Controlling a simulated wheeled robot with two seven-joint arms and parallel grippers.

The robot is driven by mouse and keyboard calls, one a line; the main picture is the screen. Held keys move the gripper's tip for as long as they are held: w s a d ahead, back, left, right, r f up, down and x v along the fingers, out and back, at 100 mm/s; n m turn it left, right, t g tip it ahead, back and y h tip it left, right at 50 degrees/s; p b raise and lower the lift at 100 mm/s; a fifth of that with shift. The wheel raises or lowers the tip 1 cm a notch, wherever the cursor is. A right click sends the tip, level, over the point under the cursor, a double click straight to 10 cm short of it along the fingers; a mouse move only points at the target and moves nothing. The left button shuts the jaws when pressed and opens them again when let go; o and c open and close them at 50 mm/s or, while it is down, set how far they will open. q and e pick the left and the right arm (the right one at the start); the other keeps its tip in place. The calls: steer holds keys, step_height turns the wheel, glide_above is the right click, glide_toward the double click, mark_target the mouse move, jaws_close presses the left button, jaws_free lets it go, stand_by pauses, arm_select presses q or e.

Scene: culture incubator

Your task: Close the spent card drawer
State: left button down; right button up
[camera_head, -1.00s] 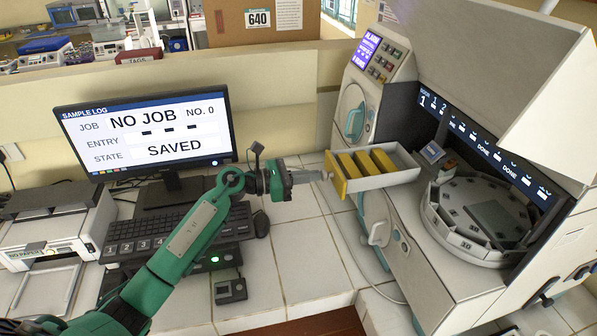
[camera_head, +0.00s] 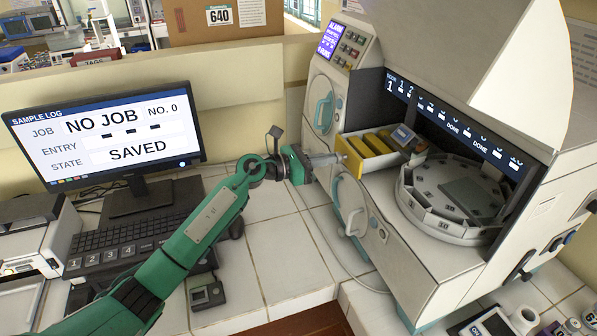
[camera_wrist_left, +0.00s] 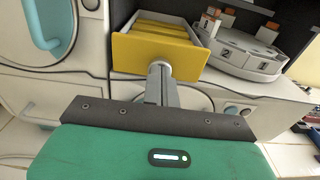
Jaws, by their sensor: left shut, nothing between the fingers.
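The spent card drawer (camera_head: 371,155) has a yellow front and sticks partly out of the white incubator (camera_head: 335,200). Several yellow cards lie inside it. My right gripper is not in view.
A round carousel (camera_head: 455,197) with numbered slots sits right of the drawer. A door handle (camera_head: 355,222) and a cable are below it. A monitor (camera_head: 105,140) and a keyboard (camera_head: 125,240) stand at the left. The tiles (camera_head: 270,250) before the incubator are mostly clear.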

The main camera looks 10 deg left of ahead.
mark_target(342, 155)
arm_select(q)
steer(key=b+x, duration=0.1)
steer(key=x, duration=0.5)
steer(key=shift+w+d+r+b, duration=0.1)
steer(key=shift+b, duration=0.25)
steer(key=shift+r, duration=0.2)
